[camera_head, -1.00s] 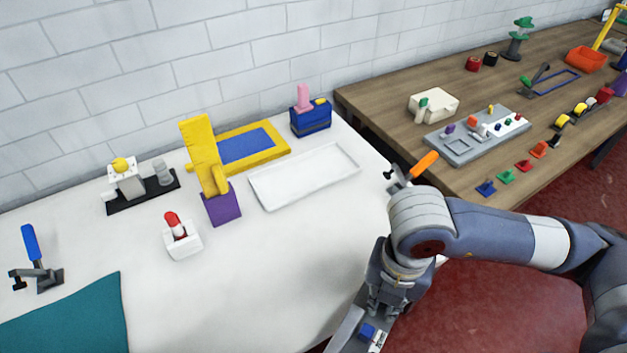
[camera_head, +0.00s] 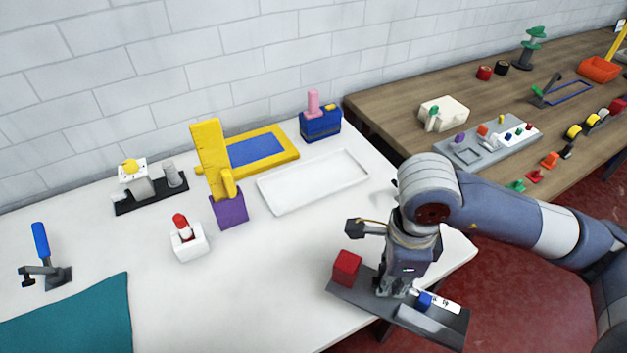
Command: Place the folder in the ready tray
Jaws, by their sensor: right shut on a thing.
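The folder (camera_head: 352,291) is a dark grey flat plate with a red block at its left end and a blue piece, a grey block and a white label towards its right end. My right gripper (camera_head: 388,287) points down and is shut on the folder near its middle. The folder is at the front right edge of the white table, partly over the red floor; its exact height is hard to tell. The ready tray, which I take to be the empty white rectangular tray (camera_head: 264,191), lies behind and left of the gripper, apart from the folder. My left gripper is not in view.
A purple block with a yellow upright (camera_head: 229,209) stands just left of the tray. A blue box with a pink knob (camera_head: 320,125) and a yellow frame (camera_head: 284,146) stand behind it. A red-and-white holder (camera_head: 189,243) is further left. The front middle of the table is clear.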

